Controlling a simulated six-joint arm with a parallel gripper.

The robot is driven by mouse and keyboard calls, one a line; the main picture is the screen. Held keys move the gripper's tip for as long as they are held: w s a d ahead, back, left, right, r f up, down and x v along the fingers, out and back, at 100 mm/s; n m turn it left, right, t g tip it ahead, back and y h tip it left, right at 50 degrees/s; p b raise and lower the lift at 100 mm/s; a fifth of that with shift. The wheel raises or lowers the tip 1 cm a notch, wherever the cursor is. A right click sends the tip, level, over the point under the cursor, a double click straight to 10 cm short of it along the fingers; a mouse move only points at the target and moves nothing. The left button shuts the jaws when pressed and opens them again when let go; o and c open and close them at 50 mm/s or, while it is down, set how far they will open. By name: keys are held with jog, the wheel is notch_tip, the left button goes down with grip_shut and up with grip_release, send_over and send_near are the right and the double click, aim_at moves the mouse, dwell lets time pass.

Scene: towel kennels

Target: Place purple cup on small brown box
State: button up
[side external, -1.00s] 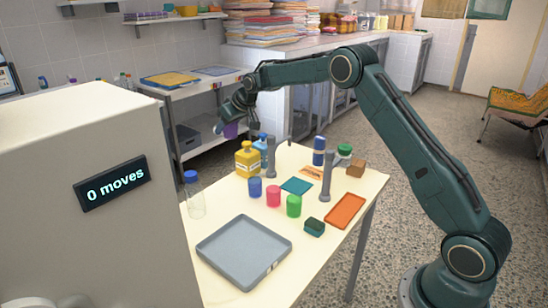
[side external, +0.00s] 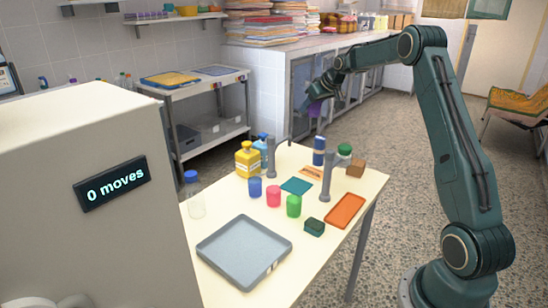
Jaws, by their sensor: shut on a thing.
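My gripper (side external: 318,98) is raised well above the far end of the table. It is shut on the purple cup (side external: 315,109), a small purple shape that is partly hidden by the dark fingers. The small brown box (side external: 356,168) sits on the table near its far right edge, next to a green-capped bottle. Its top is bare. The cup is in the air, higher than the box and to its left in the picture.
Near the box stand the green-capped bottle (side external: 343,154), a blue cylinder (side external: 319,150) and a grey post (side external: 326,176). Another grey post (side external: 271,157) stands further left. Blue, pink and green cups, an orange tray (side external: 345,211) and a grey tray (side external: 243,251) lie nearer.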

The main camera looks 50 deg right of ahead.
notch_tip(320, 180, up, 2)
jog(key=m+h, duration=0.1)
jog(key=m, duration=0.1)
send_over(356, 161)
jog(key=f, duration=2)
jog(key=shift+w+a, duration=0.1)
jog(key=shift+w, duration=0.1)
jog(key=shift+f, duration=0.15)
jog(key=o, duration=0.9)
jog(key=shift+o, duration=0.2)
jog(key=shift+s+r, duration=0.25)
jog(key=shift+r, duration=0.25)
jog(key=v, duration=0.6)
jog(key=shift+a+r, duration=0.2)
jog(key=shift+r, duration=0.1)
